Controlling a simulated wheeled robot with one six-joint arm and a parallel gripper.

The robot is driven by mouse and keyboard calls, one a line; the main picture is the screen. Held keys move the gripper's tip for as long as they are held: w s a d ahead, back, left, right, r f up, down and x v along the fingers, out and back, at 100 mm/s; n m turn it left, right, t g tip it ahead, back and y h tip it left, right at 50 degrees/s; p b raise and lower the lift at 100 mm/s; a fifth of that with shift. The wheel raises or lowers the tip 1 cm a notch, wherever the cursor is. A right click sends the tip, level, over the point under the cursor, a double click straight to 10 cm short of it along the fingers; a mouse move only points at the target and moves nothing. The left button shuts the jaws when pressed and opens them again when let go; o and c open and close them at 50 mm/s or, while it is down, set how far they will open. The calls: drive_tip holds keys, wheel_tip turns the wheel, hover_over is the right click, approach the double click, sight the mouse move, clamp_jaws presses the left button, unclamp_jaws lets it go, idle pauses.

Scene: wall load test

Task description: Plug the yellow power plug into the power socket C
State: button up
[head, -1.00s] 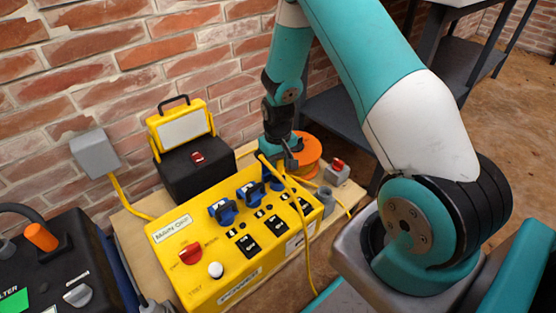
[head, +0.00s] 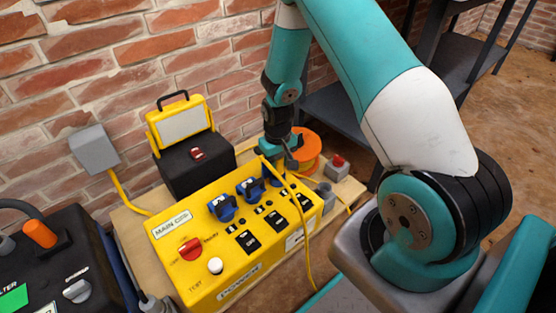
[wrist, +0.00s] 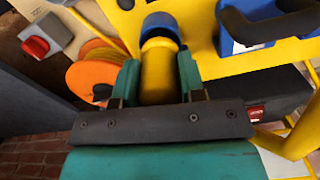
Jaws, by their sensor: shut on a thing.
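The yellow power box (head: 200,278) stands on a wooden board and carries blue sockets in a row on its top. Two sockets, the left one (head: 222,207) and the middle one (head: 251,188), show clearly. The third, farthest right (head: 274,180), is partly hidden by my gripper (head: 278,165). In the wrist view my gripper (wrist: 158,85) is shut on the yellow plug (wrist: 157,72). A round blue part (wrist: 160,22) is at the plug's far end, against the box. I cannot tell how deep the plug sits. No letter C is readable.
A yellow cable (head: 306,235) hangs over the box's front. An orange reel (head: 308,148) and a grey box with a red button (head: 338,165) are at the right. A black-and-yellow lamp case (head: 190,150) stands behind, by the brick wall. A black unit (head: 60,260) is at left.

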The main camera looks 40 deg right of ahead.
drive_tip(key=shift+f, duration=0.25)
idle(0.3)
drive_tip(key=shift+f, duration=0.3)
drive_tip(key=o, duration=1.5)
drive_tip(key=shift+r, duration=0.1)
wheel_tip(320, 180, up, 7)
drive_tip(key=p, duration=0.6)
drive_tip(key=shift+p, duration=0.3)
